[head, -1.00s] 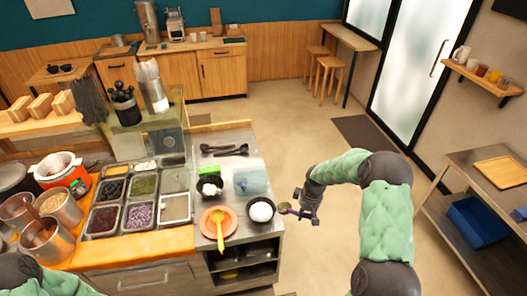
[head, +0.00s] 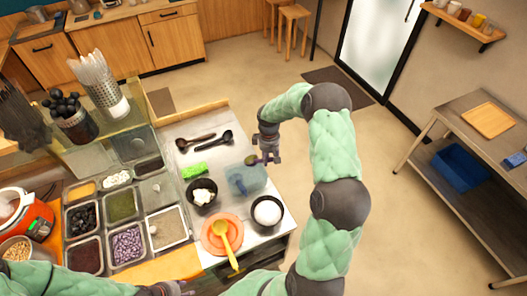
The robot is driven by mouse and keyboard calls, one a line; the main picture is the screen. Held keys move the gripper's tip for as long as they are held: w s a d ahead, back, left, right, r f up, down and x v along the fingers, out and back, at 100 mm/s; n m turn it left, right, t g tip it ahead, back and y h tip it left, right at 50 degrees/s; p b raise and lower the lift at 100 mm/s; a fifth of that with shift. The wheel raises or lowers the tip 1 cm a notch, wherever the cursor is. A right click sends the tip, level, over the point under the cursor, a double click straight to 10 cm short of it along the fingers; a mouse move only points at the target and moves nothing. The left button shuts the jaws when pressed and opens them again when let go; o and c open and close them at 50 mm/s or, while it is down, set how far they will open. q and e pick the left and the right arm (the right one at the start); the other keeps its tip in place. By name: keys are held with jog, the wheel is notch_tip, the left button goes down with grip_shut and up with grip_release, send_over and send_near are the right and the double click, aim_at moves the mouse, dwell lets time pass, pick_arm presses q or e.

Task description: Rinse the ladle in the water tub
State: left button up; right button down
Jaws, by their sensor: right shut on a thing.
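The water tub (head: 258,186) is a translucent bluish box on the steel counter, right of centre. My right gripper (head: 265,158) is at the tub's far right side, above its rim. It is shut on the ladle (head: 251,160), whose small greenish bowl points left over the tub's far edge. Most of the ladle's handle is hidden by the fingers. I cannot tell whether the bowl touches the water. My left gripper (head: 176,288) shows only in part at the bottom edge, and its fingers are unclear.
Two dark spoons (head: 210,140) lie behind the tub. A green sponge (head: 194,170) and a black bowl with white pieces (head: 202,194) stand left of it. A bowl of white food (head: 267,212) and an orange plate with a yellow ladle (head: 222,234) are in front. Topping pans (head: 128,243) fill the left.

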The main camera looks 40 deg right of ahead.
jog(key=shift+s+f+b, duration=0.1)
jog(key=shift+f+b, duration=0.3)
jog(key=shift+f, duration=0.35)
jog(key=shift+g, duration=0.3)
jog(key=f+b, duration=0.1)
jog(key=f, duration=0.1)
jog(key=f+b, duration=0.1)
jog(key=f, duration=0.2)
jog(key=f+b, duration=0.1)
jog(key=f, duration=0.1)
jog(key=shift+w+f+b, duration=0.2)
jog(key=shift+w+b, duration=0.05)
jog(key=shift+b, duration=0.15)
jog(key=shift+s+d+f+t+b, duration=0.15)
jog(key=shift+s+f+t, duration=0.15)
jog(key=shift+f, duration=0.25)
jog(key=shift+s+a+f+t+b, duration=0.15)
jog(key=shift+s+f+t, duration=0.1)
jog(key=shift+f+t, duration=0.25)
jog(key=shift+s+d+f+t+b, duration=0.15)
jog(key=shift+s+f+t, duration=0.15)
jog(key=shift+f, duration=0.25)
